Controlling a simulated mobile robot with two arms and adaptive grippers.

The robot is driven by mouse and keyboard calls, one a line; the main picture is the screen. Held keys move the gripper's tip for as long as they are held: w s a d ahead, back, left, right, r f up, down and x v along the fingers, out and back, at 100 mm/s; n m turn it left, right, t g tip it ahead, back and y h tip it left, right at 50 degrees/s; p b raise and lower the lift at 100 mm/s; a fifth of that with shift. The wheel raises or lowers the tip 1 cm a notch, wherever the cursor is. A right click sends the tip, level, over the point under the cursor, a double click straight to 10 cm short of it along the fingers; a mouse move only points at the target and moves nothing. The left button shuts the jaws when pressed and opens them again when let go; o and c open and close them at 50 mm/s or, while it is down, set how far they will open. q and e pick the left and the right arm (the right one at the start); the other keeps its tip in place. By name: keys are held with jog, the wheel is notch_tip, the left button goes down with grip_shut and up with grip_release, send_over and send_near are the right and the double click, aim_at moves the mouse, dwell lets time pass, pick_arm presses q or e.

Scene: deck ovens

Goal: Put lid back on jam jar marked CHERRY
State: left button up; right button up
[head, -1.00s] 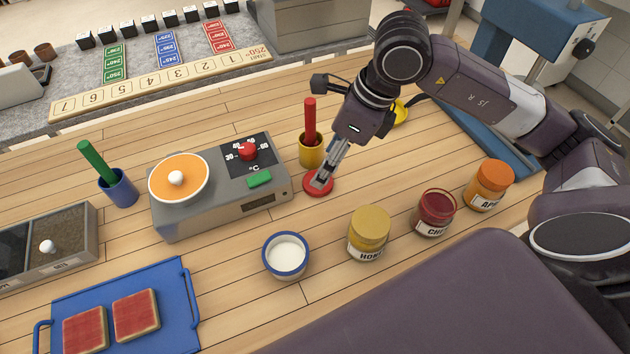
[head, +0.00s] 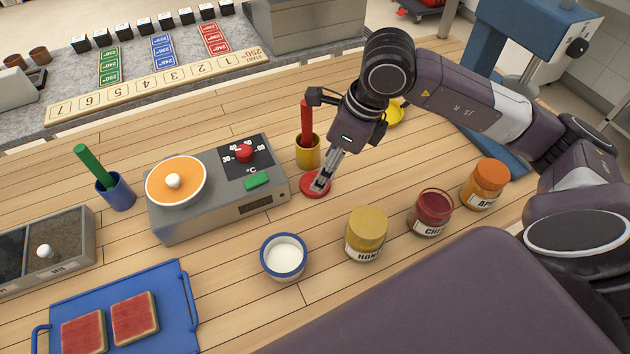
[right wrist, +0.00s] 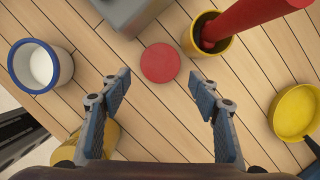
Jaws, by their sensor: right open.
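The cherry jar (head: 431,213), its label partly readable as "CHE", stands open on the wooden table with dark red jam inside. A round red lid (head: 314,184) lies flat on the table in front of the yellow cup. In the right wrist view the red lid (right wrist: 160,63) is ahead of the fingertips and centred between them. My right gripper (head: 321,184) is over the lid in the head view; its fingers are apart and empty in the right wrist view (right wrist: 158,88). My left gripper is not in view.
The honey jar (head: 366,235) and an orange-lidded jar (head: 485,185) flank the cherry jar. A yellow cup (head: 308,153) with a red handle stands close behind the lid. A grey heating unit (head: 220,205) is left, a white-filled bowl (head: 284,257) in front.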

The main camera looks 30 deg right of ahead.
jog(key=shift+a+f, duration=0.1)
jog(key=shift+f, duration=0.1)
jog(key=p+x, duration=0.1)
jog(key=x, duration=0.2)
jog(key=shift+w+a+f+p, duration=0.2)
jog(key=shift+w+f+p, duration=0.05)
jog(key=shift+p, duration=0.1)
jog(key=shift+w+f, duration=0.15)
jog(key=shift+f, duration=0.35)
jog(key=shift+c, duration=0.4)
jog(key=c, duration=0.4)
